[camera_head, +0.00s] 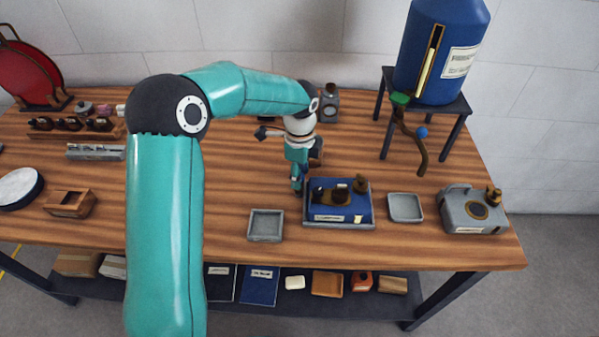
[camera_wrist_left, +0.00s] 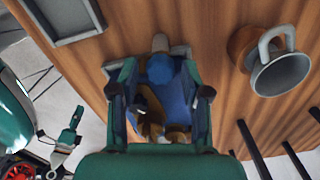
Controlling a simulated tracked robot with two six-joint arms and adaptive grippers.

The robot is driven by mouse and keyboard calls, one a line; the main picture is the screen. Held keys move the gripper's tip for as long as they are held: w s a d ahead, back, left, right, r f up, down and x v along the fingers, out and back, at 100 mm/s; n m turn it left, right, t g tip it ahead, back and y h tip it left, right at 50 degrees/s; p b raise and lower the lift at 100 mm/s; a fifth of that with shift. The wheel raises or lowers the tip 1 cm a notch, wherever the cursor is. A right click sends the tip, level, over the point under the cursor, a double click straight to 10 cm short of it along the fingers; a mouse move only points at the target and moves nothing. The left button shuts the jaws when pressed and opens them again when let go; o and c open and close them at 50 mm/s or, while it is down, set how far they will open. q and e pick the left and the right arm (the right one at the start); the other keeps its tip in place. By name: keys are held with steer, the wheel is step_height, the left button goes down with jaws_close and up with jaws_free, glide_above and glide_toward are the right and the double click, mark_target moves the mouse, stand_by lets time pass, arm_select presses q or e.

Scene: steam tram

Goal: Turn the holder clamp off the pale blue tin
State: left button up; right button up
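A blue box-shaped holder (camera_head: 348,209) with a pale label stands on a grey base (camera_head: 312,222) at the table's front. Dark brass fittings (camera_head: 335,197), one a raised knob, sit on its top. I cannot pick out a pale blue tin for certain. My left gripper (camera_head: 297,184) points down at the holder's left side. In the left wrist view its fingers (camera_wrist_left: 160,95) are spread, with the blue body and brass parts between or beyond them. A rounded blue part (camera_wrist_left: 160,70) shows there; contact is unclear. What seems to be my right gripper (camera_wrist_left: 74,120) shows small at lower left.
Empty grey trays stand left (camera_head: 265,226) and right (camera_head: 405,208) of the holder. A grey box with a brass knob (camera_head: 470,212) is at the right. A blue tank (camera_head: 440,55) with a tap stands behind.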

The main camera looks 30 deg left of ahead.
stand_by(0.3)
arm_select(q)
step_height(320, 180, up, 12)
stand_by(0.5)
steer(key=shift+f, duration=0.1)
stand_by(0.3)
